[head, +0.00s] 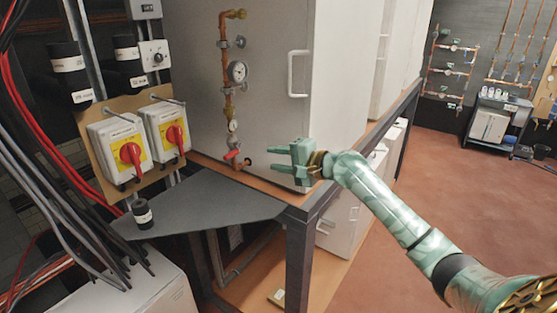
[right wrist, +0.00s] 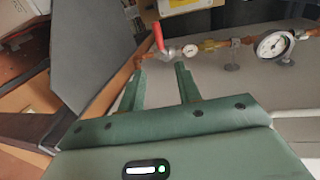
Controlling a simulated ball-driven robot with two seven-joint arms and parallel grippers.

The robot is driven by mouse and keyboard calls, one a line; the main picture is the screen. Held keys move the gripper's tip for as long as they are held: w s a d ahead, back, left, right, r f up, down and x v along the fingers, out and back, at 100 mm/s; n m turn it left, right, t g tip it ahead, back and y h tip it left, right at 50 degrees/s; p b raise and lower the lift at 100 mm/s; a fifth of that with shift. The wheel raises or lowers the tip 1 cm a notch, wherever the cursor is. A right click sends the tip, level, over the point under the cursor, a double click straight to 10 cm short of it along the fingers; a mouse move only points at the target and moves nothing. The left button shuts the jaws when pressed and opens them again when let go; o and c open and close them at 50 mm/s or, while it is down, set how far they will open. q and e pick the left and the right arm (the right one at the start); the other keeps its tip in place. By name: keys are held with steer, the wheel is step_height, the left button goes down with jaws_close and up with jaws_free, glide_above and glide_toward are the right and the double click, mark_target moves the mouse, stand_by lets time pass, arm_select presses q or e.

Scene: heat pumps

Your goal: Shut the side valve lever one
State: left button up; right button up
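The red valve lever (head: 232,154) sits low on a vertical copper pipe (head: 228,95) on the side of the white cabinet. In the head view it lies slanted, near the bottom of the pipe. My right gripper (head: 276,158) is to the right of the lever, apart from it, with its fingers pointing left towards it. The right wrist view shows the same red lever (right wrist: 158,37) just beyond the two green fingertips (right wrist: 160,68), roughly in line with the gap between them. The fingers are spread with nothing between them. My left gripper is not in view.
A large gauge (head: 238,71) and a small gauge (head: 233,125) sit above the lever on the pipe. Red-handled switch boxes (head: 118,148) stand left, above a grey shelf (head: 195,212). The cabinet door handle (head: 292,75) sticks out above my gripper. Open floor lies right.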

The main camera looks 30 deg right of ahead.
steer(key=shift+c, duration=1.3)
steer(key=d+f+v, duration=0.1)
steer(key=f+v, duration=0.1)
steer(key=v, duration=0.9)
steer(key=shift+d, duration=0.3)
steer(key=shift+s, duration=0.1)
